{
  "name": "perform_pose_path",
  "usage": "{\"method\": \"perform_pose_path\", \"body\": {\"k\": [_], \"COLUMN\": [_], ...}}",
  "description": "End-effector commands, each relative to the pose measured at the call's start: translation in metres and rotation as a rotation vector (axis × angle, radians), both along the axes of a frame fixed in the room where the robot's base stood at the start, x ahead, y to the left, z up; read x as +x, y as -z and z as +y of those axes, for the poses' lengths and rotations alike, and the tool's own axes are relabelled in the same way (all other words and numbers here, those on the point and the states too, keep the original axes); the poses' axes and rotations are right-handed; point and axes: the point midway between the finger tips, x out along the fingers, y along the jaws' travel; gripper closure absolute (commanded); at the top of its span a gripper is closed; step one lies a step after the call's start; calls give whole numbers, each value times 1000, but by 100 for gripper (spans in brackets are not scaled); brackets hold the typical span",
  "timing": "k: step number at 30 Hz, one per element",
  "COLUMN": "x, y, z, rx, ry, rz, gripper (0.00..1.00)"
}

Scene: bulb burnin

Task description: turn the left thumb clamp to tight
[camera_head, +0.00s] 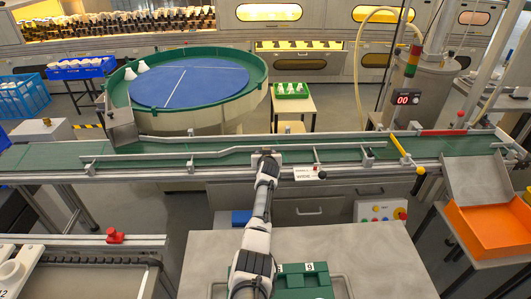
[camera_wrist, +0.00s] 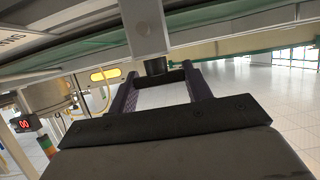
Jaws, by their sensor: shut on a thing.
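My arm reaches forward to the front side rail of the green conveyor (camera_head: 215,160). My gripper (camera_head: 267,154) is at the rail, left of a small white label plate (camera_head: 307,173). In the wrist view my gripper (camera_wrist: 159,78) has one finger on each side of a black thumb clamp (camera_wrist: 155,67) and is shut on it. The clamp sits at the end of a grey bracket (camera_wrist: 145,25). In the head view my gripper hides this clamp. Whether the clamp is tight or loose cannot be told. Another small dark knob (camera_head: 322,175) shows right of the label.
A guide rail (camera_head: 225,150) runs along the conveyor. A blue-topped round table (camera_head: 190,85) stands behind it. A yellow-handled lever (camera_head: 400,146) and an orange bin (camera_head: 490,228) are at right. A grey bench (camera_head: 370,260) with a green case (camera_head: 305,281) is in front.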

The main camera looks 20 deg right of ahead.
Motion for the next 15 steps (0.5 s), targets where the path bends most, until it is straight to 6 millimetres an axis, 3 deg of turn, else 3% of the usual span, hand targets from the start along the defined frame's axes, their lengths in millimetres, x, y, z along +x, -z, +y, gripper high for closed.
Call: {"method": "perform_pose_path", "body": {"k": [14,15], "x": [-1,-1], "y": [2,2], "z": [0,0], "rx": [2,2], "ry": [11,11], "rz": [3,3], "gripper": [74,48]}}
